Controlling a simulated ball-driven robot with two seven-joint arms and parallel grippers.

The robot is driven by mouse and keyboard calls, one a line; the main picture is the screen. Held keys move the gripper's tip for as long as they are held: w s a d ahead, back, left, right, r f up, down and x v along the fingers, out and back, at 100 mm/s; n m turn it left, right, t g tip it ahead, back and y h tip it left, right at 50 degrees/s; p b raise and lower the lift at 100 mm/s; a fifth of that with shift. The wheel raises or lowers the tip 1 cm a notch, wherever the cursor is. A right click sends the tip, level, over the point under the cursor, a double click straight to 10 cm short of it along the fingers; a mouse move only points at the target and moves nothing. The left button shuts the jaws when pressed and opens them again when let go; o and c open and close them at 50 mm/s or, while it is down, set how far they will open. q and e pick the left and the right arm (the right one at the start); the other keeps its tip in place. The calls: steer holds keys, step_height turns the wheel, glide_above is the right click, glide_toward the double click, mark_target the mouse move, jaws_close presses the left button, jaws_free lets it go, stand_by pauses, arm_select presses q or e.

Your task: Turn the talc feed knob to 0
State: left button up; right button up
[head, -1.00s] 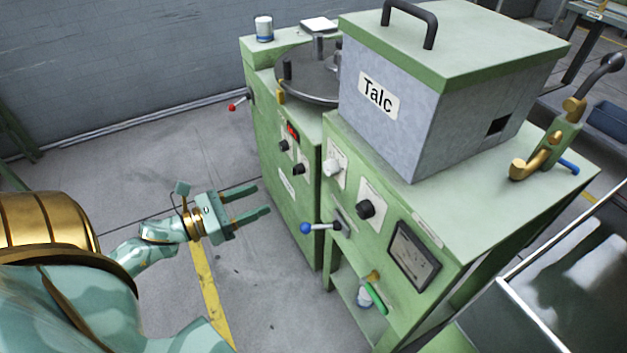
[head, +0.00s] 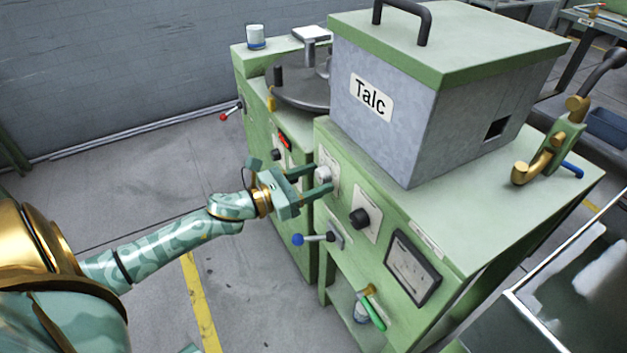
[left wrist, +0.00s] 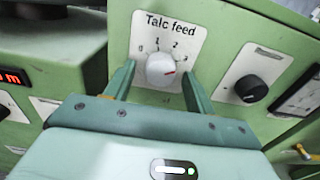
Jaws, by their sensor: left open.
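The talc feed knob (left wrist: 160,68) is white with a red pointer mark. It sits on a white plate (left wrist: 188,28) reading "Talc feed" with 0, 1, 2 and 3 around it. In the left wrist view the mark points right, a little below the 3. The knob also shows in the head view (head: 323,174), partly behind my fingers. My left gripper (head: 320,180) is open, with one finger on each side of the knob; it also shows in the left wrist view (left wrist: 158,72). I cannot tell whether the fingers touch the knob. My right gripper is not in view.
A black knob (head: 359,218) and a gauge (head: 411,268) are to the right on the same green panel. A blue-tipped lever (head: 312,239) sticks out below my gripper. A second green machine (head: 262,140) with a red-tipped lever (head: 230,111) stands at left.

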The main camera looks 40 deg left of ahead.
arm_select(q)
steer(key=shift+c, duration=0.9)
steer(key=c, duration=0.8)
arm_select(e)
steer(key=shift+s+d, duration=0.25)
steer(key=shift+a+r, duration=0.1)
